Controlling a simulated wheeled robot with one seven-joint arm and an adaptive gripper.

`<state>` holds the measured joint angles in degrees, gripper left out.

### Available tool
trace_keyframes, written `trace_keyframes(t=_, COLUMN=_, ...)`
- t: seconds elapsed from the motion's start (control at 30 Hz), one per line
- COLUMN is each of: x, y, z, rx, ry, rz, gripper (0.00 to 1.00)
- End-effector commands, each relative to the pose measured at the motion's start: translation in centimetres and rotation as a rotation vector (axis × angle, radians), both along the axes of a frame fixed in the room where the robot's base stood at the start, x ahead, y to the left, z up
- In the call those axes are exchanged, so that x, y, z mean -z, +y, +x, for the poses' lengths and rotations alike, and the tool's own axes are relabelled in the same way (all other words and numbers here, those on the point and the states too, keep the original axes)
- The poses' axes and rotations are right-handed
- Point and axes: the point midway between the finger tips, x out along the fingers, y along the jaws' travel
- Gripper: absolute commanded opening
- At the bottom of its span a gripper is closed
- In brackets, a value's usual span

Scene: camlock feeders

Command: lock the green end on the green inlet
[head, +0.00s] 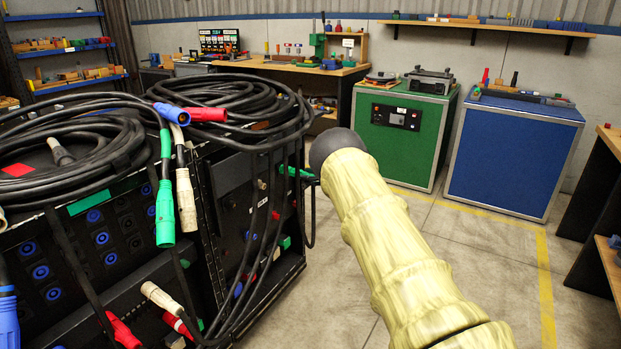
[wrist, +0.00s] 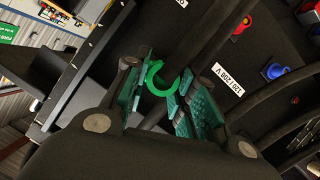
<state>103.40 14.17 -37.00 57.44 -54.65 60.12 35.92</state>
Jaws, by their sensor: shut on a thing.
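My gripper (wrist: 160,95) shows in the wrist view with its teal finger pads on both sides of a green ring-shaped part, the green end (wrist: 154,78). The pads are closed on it in front of a dark panel. I cannot tell whether the end touches an inlet, and the green inlet cannot be made out apart from it.
A red inlet (wrist: 243,26) and a blue inlet (wrist: 275,71) sit on the panel beside a white voltage label (wrist: 228,78). Black cables (head: 205,95) coil over the box and hang down its side. Another green connector (head: 165,215) hangs at left. The floor to the right is clear.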

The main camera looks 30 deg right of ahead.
Motion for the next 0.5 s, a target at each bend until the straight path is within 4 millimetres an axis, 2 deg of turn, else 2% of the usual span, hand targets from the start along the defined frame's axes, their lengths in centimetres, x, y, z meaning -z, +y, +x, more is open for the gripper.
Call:
trace_keyframes(t=0.03, x=-0.56, y=-0.14, z=0.17, rx=0.003, ry=-0.007, rz=-0.001, gripper=0.0)
trace_keyframes(t=0.5, x=-0.99, y=-0.22, z=0.2, rx=0.002, ry=0.009, rz=0.032, gripper=0.0)
